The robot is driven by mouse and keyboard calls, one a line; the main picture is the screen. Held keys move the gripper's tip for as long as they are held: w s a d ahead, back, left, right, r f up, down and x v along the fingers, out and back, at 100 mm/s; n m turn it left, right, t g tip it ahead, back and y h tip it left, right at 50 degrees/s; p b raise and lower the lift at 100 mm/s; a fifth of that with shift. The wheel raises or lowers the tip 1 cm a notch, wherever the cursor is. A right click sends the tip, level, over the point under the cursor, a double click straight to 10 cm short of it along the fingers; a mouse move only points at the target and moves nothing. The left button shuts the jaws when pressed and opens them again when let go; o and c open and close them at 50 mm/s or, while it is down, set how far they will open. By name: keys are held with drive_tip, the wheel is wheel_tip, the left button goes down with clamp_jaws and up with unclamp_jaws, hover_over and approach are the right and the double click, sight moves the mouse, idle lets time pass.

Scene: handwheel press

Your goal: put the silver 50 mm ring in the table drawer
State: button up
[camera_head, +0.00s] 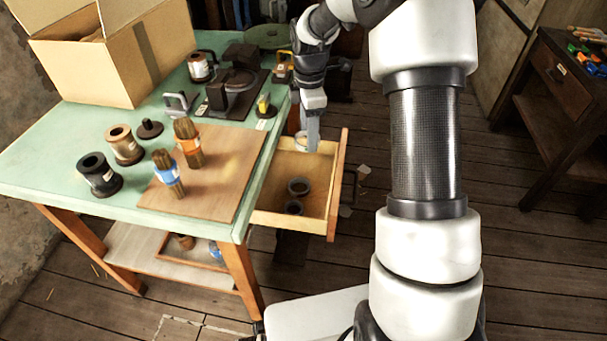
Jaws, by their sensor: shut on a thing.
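The table drawer (335,190) is pulled open on the right side of the green table (60,150). Two dark rings lie inside it, one (299,186) just behind the other (293,207). My gripper (311,143) points down over the far end of the drawer. It is shut on a pale silver ring (301,138), which shows partly beside the fingers. I cannot tell whether the ring touches the drawer floor or hangs just above it. The fingers hide part of the ring, and its size cannot be read.
A wooden board (215,195) on the table bears two bundles with orange and blue bands. Spools (98,174), a dark press (235,93) and an open cardboard box (110,65) stand on the table. The drawer's middle floor is bare. A dark side table (560,75) stands at right.

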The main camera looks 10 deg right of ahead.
sight(308, 167)
wheel_tip(308, 167, down, 9)
drive_tip(key=shift+r+b, duration=0.15)
drive_tip(key=shift+b, duration=0.85)
drive_tip(key=o, duration=0.7)
drive_tip(key=shift+f, duration=0.2)
drive_tip(key=shift+o, duration=0.2)
drive_tip(key=shift+r, duration=0.1)
